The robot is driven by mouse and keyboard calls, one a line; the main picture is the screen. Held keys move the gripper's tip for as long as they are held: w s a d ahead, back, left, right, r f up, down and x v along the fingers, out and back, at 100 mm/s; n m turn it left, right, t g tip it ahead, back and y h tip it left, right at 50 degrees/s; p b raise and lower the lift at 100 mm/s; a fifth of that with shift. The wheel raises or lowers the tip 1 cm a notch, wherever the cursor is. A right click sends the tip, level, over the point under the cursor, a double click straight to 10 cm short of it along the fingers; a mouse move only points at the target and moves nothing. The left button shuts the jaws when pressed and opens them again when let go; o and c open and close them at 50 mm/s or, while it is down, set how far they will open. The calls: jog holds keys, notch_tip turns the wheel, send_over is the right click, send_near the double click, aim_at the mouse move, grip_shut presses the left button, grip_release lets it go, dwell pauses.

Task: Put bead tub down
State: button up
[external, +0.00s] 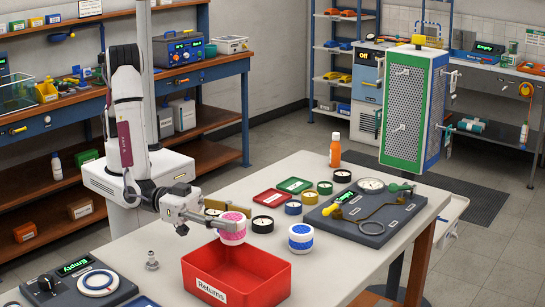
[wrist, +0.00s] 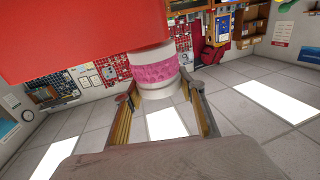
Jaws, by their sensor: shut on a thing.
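A white tub with a pink patterned band (external: 232,229) is held in my gripper (external: 222,223) at the back edge of the red Returns bin. In the wrist view the pink-banded tub (wrist: 154,69) sits between the two fingers of my gripper (wrist: 160,92). In the external view its lower part overlaps the bin's rear rim; I cannot tell its exact height or whether it touches the bin. The red bin (external: 235,288) looks empty where its inside shows. A second white tub with a blue patterned band (external: 301,239) stands upright on the table, apart from my gripper.
Several round gauges, a red tray (external: 269,197) and a green tray (external: 295,185) lie behind the bin. A grey test board (external: 370,229) is at right. An orange bottle (external: 335,151) stands at the back. Bare table (external: 340,270) lies right of the bin.

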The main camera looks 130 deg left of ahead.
jog(key=shift+f, duration=0.25)
jog(key=o, duration=1.2)
jog(key=shift+c, duration=0.2)
jog(key=shift+r, duration=0.15)
jog(key=shift+s, duration=0.1)
jog(key=v, duration=1.1)
jog(key=shift+s, duration=0.4)
jog(key=shift+w+d+r, duration=0.1)
